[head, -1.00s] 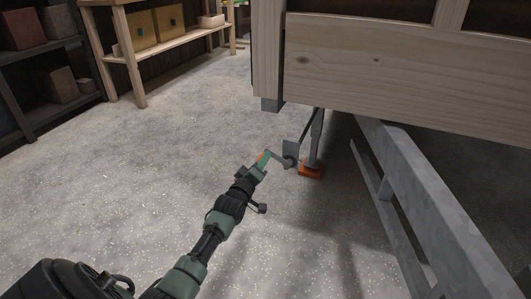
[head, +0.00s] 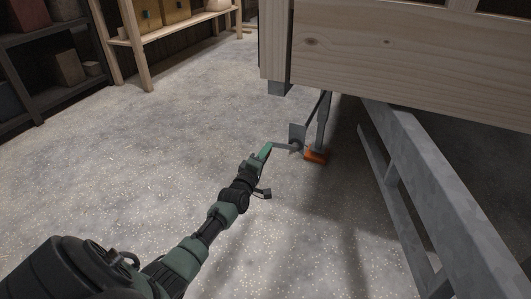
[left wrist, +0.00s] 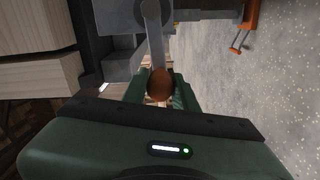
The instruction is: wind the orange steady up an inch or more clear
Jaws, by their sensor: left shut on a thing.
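The steady (head: 322,125) is a grey leg under the wooden hut trailer, with an orange foot (head: 316,157) at its lower end. The foot is low by the floor; I cannot tell if it touches. A grey crank (head: 284,147) reaches left from the steady; its arm also shows in the left wrist view (left wrist: 152,28). My left gripper (head: 264,152) is shut on the crank's orange-brown knob (left wrist: 160,84), which sits between its green fingers. In the left wrist view the orange foot (left wrist: 249,20) is at the upper right. My right gripper is out of view.
The trailer's wooden side (head: 400,65) hangs over the steady. A grey metal beam (head: 410,165) runs down to the right of it. A wooden shelf (head: 185,25) and a dark shelf (head: 45,75) stand at the back left. The floor between is clear.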

